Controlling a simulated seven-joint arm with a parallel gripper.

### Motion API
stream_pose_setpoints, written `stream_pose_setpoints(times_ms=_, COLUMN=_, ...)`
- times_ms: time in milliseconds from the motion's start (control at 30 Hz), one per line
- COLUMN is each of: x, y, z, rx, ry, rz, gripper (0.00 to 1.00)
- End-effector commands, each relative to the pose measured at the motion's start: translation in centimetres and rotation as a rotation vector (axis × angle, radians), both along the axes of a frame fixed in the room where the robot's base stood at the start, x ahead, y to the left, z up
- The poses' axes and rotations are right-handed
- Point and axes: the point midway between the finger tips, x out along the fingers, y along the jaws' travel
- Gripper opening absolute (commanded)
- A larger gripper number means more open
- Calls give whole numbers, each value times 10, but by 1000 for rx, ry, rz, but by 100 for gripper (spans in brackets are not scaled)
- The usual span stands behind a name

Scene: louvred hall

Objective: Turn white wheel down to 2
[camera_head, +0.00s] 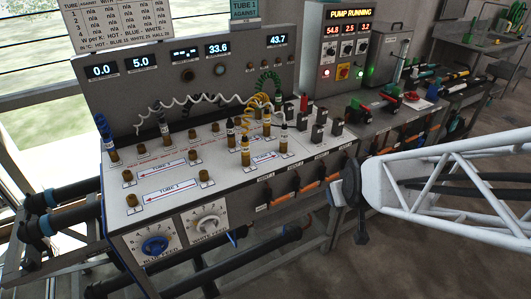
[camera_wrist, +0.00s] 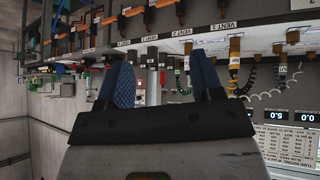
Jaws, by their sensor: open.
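The white wheel (camera_head: 208,222) is a round knob on a white numbered dial plate, on the bench's front panel at lower left in the head view. Its numbers are too small to read surely. My gripper shows in the wrist view (camera_wrist: 165,82) with two blue-padded fingers apart and nothing seen between them. In the head view my white lattice arm comes in from the right, its dark end well to the right of the wheel, and the fingers cannot be made out. The wheel is not seen in the wrist view, which is upside down.
A blue wheel (camera_head: 155,245) sits left of the white one. Orange-handled valves (camera_head: 310,185) line the bench front to the right. Brass fittings, coiled hoses and blue and yellow plugs (camera_head: 245,150) stand on top. Dark pipes (camera_head: 75,192) jut out at left. Open floor lies in front.

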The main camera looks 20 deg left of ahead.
Motion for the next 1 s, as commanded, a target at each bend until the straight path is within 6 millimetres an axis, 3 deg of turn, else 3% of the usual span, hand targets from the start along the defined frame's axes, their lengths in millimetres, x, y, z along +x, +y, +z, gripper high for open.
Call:
stream_pose_setpoints(times_ms=233, x=33, y=74, z=-48, rx=-8, ry=-171, rz=170, gripper=60)
stream_pose_setpoints(times_ms=500, x=44, y=152, z=-100, rx=-14, ry=-371, rz=335, gripper=60)
stream_pose_setpoints(times_ms=767, x=29, y=220, z=-153, rx=-16, ry=-568, rz=474, gripper=60)
stream_pose_setpoints(times_ms=1000, x=-6, y=272, z=-201, rx=-17, ry=-757, rz=587, gripper=60)
